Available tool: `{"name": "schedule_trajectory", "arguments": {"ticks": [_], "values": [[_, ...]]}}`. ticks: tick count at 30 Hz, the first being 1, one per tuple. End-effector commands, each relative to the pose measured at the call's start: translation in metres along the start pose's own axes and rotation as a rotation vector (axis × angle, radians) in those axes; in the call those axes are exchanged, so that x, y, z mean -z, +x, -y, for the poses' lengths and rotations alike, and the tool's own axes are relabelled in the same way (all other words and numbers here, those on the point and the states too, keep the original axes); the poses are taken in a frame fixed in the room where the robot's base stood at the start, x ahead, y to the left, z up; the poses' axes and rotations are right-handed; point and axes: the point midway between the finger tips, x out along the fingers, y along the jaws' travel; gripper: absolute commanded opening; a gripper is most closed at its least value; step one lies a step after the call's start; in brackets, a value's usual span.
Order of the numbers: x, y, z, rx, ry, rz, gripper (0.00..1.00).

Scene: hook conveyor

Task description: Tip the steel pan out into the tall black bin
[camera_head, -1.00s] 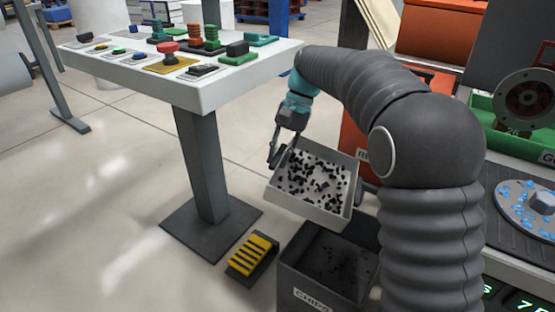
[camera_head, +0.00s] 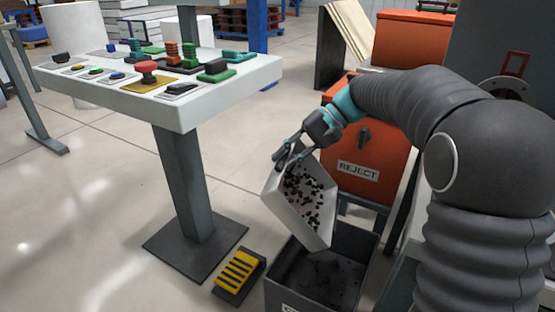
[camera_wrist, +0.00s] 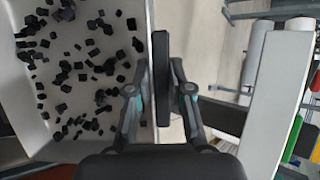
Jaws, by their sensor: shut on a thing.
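The steel pan (camera_head: 286,210) is a shallow light-grey tray with many small black chips on its inner face. It is tilted steeply, with its low corner over the tall black bin (camera_head: 372,262). My gripper (camera_head: 284,160) is shut on the pan's upper rim. In the wrist view the pan (camera_wrist: 25,70) fills the left side, and my gripper (camera_wrist: 160,85) has its fingers on either side of the pan's wall. The bin stands open below, with dark bits on its floor. Its front label is partly cut off by the frame.
An orange REJECT bin (camera_head: 360,170) stands behind the black bin. A white control table (camera_head: 200,105) with several buttons is at the left. A yellow-striped pedal (camera_head: 239,272) lies on the floor beside the black bin. Open floor lies further left.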

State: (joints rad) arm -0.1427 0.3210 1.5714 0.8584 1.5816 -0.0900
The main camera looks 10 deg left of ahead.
Motion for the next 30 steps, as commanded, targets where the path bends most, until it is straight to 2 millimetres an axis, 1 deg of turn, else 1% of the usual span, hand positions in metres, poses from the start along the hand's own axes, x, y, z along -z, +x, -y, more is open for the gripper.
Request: {"name": "schedule_trajectory", "arguments": {"ticks": [1,3,24,30], "values": [[-0.002,-0.005,-0.001,0.027,-0.009,-0.003,0.0],[-0.002,-0.006,-0.006,0.06,-0.023,-0.004,0.0],[-0.024,-0.058,-0.02,0.338,-0.138,-0.002,0.0],[-0.028,-0.067,-0.023,0.389,-0.161,-0.002,0.0]]}}
